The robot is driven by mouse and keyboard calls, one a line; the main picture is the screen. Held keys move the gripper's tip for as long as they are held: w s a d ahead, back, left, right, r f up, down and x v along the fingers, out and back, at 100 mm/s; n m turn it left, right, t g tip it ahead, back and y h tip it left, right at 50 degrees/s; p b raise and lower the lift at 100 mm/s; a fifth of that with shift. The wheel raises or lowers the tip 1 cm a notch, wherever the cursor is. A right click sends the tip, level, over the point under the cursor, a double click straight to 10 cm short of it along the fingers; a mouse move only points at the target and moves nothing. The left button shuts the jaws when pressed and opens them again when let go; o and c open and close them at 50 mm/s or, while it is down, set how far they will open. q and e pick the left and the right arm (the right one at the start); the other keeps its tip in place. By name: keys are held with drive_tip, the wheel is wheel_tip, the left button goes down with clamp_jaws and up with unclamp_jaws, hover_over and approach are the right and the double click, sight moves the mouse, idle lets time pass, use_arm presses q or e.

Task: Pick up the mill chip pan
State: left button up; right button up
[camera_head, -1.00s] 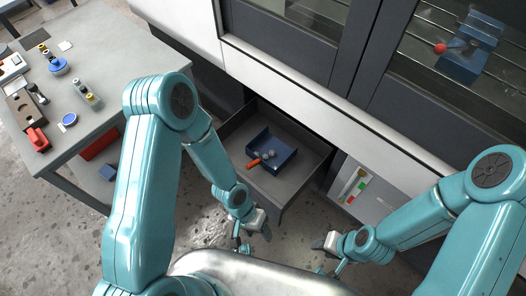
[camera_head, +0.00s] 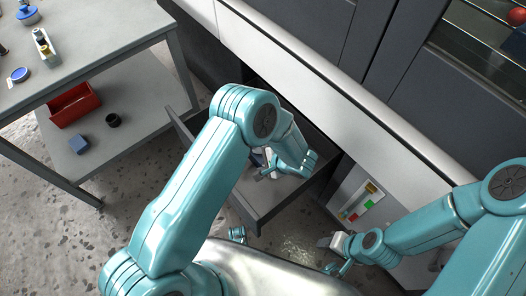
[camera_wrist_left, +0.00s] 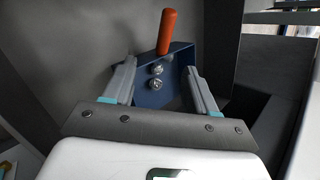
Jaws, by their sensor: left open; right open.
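The mill chip pan is a blue open pan (camera_wrist_left: 178,62) inside the pulled-out drawer, with an orange handle (camera_wrist_left: 167,32) and round grey metal pieces in it. In the head view my left arm covers most of it; only a small blue part (camera_head: 257,159) shows. My left gripper (camera_wrist_left: 160,68) is open, one finger on each side of the pan in the wrist view; I cannot tell whether they touch it. In the head view the left gripper (camera_head: 266,172) is partly hidden, over the drawer. My right gripper (camera_head: 332,255) is open and empty, away from the pan.
The grey drawer (camera_head: 262,214) has raised walls around the pan, below the machine's white front (camera_head: 330,95). A workbench (camera_head: 100,50) stands at the left, with a red bin (camera_head: 75,104) and a blue block (camera_head: 79,144) on its lower shelf. Speckled floor lies between.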

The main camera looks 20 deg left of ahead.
use_arm(q)
drive_tip(key=b+x, duration=0.1)
drive_tip(key=x, duration=0.2)
drive_tip(key=b+x, duration=0.1)
drive_tip(key=x, duration=0.3)
drive_tip(key=w+b+x, duration=0.1)
drive_tip(key=x, duration=0.2)
drive_tip(key=shift+f, duration=0.3)
drive_tip(key=shift+w+a+f, duration=0.2)
drive_tip(key=shift+a+f, duration=0.1)
drive_tip(key=shift+a, duration=0.1)
drive_tip(key=b+x, duration=0.1)
drive_tip(key=x, duration=0.4)
drive_tip(key=shift+a+b, duration=0.25)
drive_tip(key=shift+b, duration=0.1)
drive_tip(key=shift+r, duration=0.1)
drive_tip(key=shift+w, duration=0.1)
clamp_jaws()
